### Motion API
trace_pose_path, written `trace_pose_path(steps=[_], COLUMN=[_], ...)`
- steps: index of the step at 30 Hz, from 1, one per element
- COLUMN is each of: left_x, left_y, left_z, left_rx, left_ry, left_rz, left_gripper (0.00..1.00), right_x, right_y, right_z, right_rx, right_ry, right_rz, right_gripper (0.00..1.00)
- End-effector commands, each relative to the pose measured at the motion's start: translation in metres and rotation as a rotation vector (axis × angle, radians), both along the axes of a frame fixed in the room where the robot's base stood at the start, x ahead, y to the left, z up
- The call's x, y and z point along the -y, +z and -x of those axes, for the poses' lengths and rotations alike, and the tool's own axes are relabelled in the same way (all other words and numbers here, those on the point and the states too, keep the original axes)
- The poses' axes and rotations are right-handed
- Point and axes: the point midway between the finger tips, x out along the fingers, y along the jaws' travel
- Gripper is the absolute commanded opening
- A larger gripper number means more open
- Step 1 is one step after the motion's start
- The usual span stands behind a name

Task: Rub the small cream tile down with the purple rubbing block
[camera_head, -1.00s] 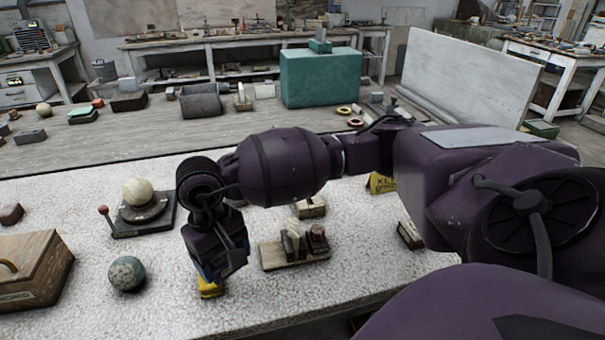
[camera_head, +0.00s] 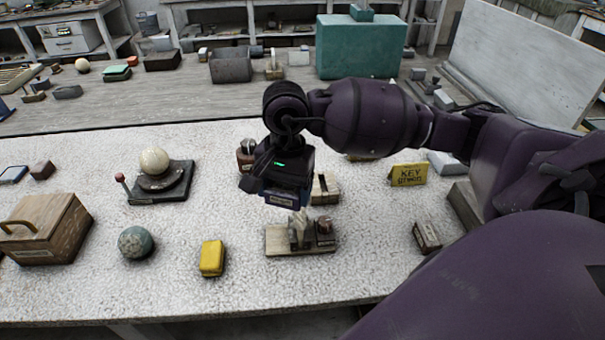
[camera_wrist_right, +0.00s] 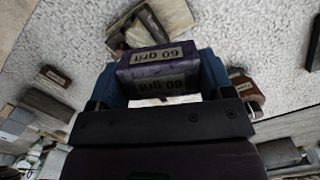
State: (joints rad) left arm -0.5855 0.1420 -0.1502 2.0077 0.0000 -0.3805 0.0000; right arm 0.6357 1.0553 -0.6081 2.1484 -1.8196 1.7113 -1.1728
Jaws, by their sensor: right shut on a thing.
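My right gripper (camera_head: 287,198) hangs over the speckled worktop, just behind the wooden rack in the head view. In the right wrist view its blue fingers (camera_wrist_right: 158,80) are shut on the purple rubbing block (camera_wrist_right: 158,56), which is labelled "60 grit". In the head view the block is mostly hidden by the gripper. I cannot pick out the small cream tile for certain; upright pale pieces (camera_head: 299,226) stand in the wooden rack (camera_head: 285,247), beside a dark reddish block (camera_head: 324,227). My left gripper is not in view.
A yellow block (camera_head: 212,258) lies left of the rack. A mottled sphere (camera_head: 136,242), a pale ball on a dark stand (camera_head: 172,186) and a wooden box (camera_head: 50,240) are further left. A yellow sign (camera_head: 408,175) stands right. The front-centre worktop is clear.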

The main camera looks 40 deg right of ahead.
Motion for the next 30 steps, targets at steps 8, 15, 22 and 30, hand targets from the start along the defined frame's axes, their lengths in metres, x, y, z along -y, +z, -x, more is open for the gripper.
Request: trace_pose_path(steps=[8,15,22,30], left_x=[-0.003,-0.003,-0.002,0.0], left_y=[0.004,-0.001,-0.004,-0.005], left_z=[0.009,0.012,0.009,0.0], left_rx=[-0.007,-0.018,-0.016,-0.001], left_ry=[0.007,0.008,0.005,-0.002], left_rz=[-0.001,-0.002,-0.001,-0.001], left_gripper=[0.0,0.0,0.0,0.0], right_x=[0.02,0.023,0.023,0.023], right_y=[0.021,0.019,0.004,-0.02], right_z=[0.012,0.014,0.014,0.014], right_rx=[-0.008,-0.013,-0.015,-0.015], right_ry=[-0.333,-0.39,-0.388,-0.387], right_rz=[-0.002,-0.002,-0.003,-0.002], right_gripper=[0.48,0.48,0.48,0.48])
